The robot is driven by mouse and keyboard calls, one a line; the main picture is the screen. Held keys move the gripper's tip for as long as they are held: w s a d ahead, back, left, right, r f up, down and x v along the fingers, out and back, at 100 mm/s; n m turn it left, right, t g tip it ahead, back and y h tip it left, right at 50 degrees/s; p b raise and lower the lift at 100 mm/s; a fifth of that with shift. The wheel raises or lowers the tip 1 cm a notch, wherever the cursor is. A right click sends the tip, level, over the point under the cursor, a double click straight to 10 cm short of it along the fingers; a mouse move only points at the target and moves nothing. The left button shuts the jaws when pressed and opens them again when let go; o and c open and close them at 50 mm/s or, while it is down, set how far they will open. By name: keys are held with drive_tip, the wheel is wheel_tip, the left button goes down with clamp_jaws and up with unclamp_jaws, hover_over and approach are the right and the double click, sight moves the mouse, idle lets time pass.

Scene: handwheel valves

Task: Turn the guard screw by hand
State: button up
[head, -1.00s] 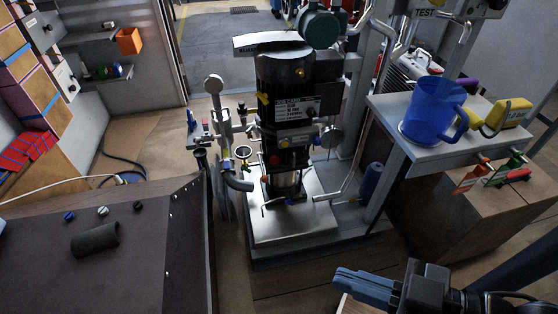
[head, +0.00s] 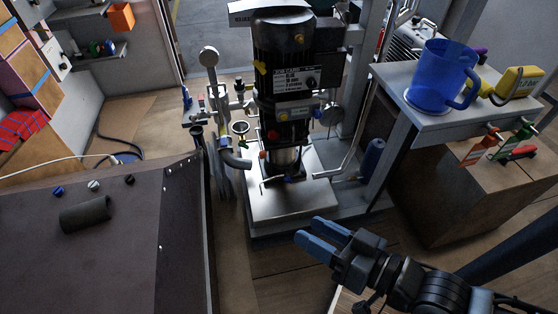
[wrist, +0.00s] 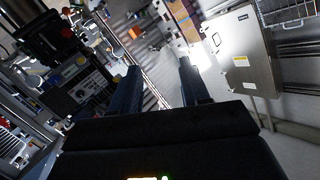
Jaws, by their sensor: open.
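The vertical pump (head: 285,85) stands on a pale metal base plate (head: 270,210) in the middle of the head view. I cannot make out which small part is the guard screw. My gripper (head: 308,230) is open and empty, in front of the base plate and to its lower right, apart from the pump. In the wrist view my two fingers (wrist: 158,68) are spread with nothing between them, and the dark pump motor (wrist: 85,88) shows tilted at the left.
A dark bench (head: 110,240) with a black tube (head: 85,214) and several small knobs fills the lower left. A blue jug (head: 435,78) stands on a grey shelf (head: 430,125) at the right. Pipes and a small handwheel (head: 240,128) stand left of the pump.

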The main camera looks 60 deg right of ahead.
drive_tip(key=shift+o, duration=1)
drive_tip(key=w+d+f+m+h+b, duration=0.2)
drive_tip(key=w+d+f+m, duration=0.2)
drive_tip(key=f, duration=0.3)
drive_tip(key=shift+w+d+f+m, duration=0.3)
drive_tip(key=shift+w+d, duration=0.15)
drive_tip(key=shift+w, duration=0.1)
drive_tip(key=m+g+h+b, duration=0.4)
drive_tip(key=m+h+b, duration=0.6)
drive_tip(key=m, duration=1.1)
approach(274, 136)
drive_tip(key=y, duration=0.1)
drive_tip(key=b+x, duration=0.2)
drive_tip(key=x, duration=0.2)
drive_tip(key=b+x, duration=0.2)
drive_tip(key=x, duration=0.2)
drive_tip(key=shift+s+r, duration=0.1)
drive_tip(key=shift+r, duration=0.25)
drive_tip(key=shift+d, duration=0.1)
drive_tip(key=c, duration=0.8)
